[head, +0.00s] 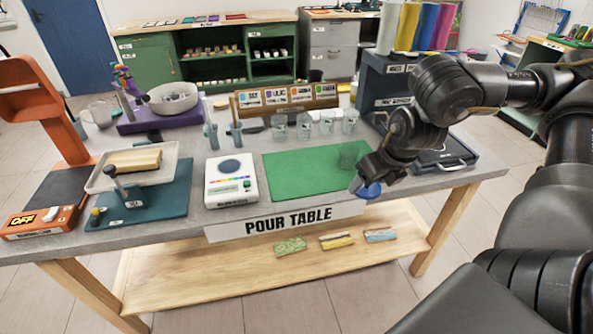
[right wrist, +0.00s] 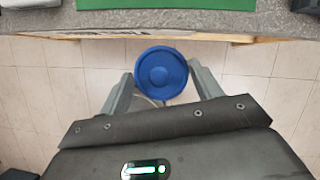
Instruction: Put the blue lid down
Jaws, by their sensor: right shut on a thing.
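The blue lid (head: 369,190) is a small round disc. My right gripper (head: 362,186) is shut on it and holds it just off the front edge of the table, to the right of the "POUR TABLE" sign. In the right wrist view the lid (right wrist: 161,73) sits between the two fingertips (right wrist: 160,80), with floor visible behind it. A clear greenish cup (head: 350,155) stands on the green mat (head: 300,175), close to the gripper. My left gripper is not in view.
The grey table (head: 400,190) holds a white scale (head: 230,180), several clear cups (head: 304,126) at the back, and a dark case (head: 445,157) on the right. A wooden shelf (head: 270,270) lies below. The green mat's left and middle are bare.

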